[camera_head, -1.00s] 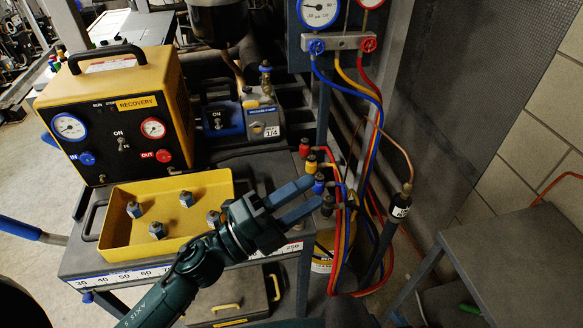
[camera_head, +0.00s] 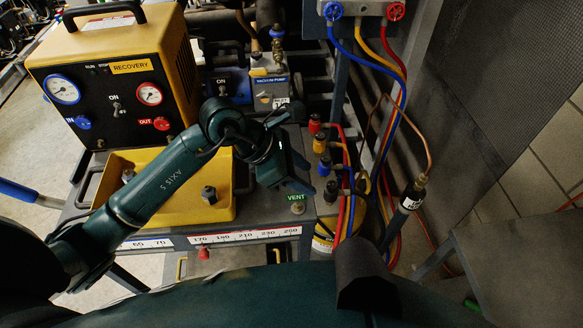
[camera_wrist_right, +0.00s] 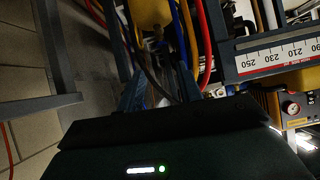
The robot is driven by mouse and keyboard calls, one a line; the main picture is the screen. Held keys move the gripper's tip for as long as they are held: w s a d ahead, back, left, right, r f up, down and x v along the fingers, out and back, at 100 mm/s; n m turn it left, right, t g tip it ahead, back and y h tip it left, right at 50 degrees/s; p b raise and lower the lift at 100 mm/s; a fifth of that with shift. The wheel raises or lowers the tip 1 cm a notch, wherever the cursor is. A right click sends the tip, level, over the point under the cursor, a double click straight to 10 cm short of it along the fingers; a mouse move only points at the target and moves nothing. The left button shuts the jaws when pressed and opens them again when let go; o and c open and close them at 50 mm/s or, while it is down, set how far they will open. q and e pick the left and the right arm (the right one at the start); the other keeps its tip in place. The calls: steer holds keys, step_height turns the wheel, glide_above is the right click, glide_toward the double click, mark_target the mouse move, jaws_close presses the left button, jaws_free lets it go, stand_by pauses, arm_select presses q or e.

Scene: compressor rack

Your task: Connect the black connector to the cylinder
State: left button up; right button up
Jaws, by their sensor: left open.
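The black connector (camera_head: 331,191) stands on the right edge of the cart top, nearest in a row with the blue connector (camera_head: 325,165), yellow connector (camera_head: 320,144) and red connector (camera_head: 314,124). The yellow cylinder (camera_head: 322,243) stands low beside the cart, partly hidden behind hoses; it also shows in the right wrist view (camera_wrist_right: 150,14). My left gripper (camera_head: 300,175) is open and empty, over the cart just left of the connectors, apart from the black one. My right gripper (camera_wrist_right: 160,92) shows two spread fingers below the cylinder in the wrist view, with hoses beyond them.
A yellow tray (camera_head: 222,208) with hex fittings sits on the cart, left of my left gripper. The recovery unit (camera_head: 110,85) stands behind it. Blue, yellow and red hoses (camera_head: 385,150) hang on the right. A grey table (camera_head: 520,260) stands at the lower right.

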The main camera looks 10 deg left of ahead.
mark_target(326, 190)
arm_select(q)
steer(key=b+x, duration=0.4)
steer(key=x, duration=0.2)
steer(key=shift+d+f, duration=0.15)
steer(key=shift+f, duration=0.15)
steer(key=shift+w+d+f+b, duration=0.2)
steer(key=shift+d+f+b, duration=0.1)
steer(key=shift+d+f, duration=0.15)
steer(key=shift+c, duration=0.5)
steer(key=shift+r, duration=0.1)
steer(key=c, duration=0.8)
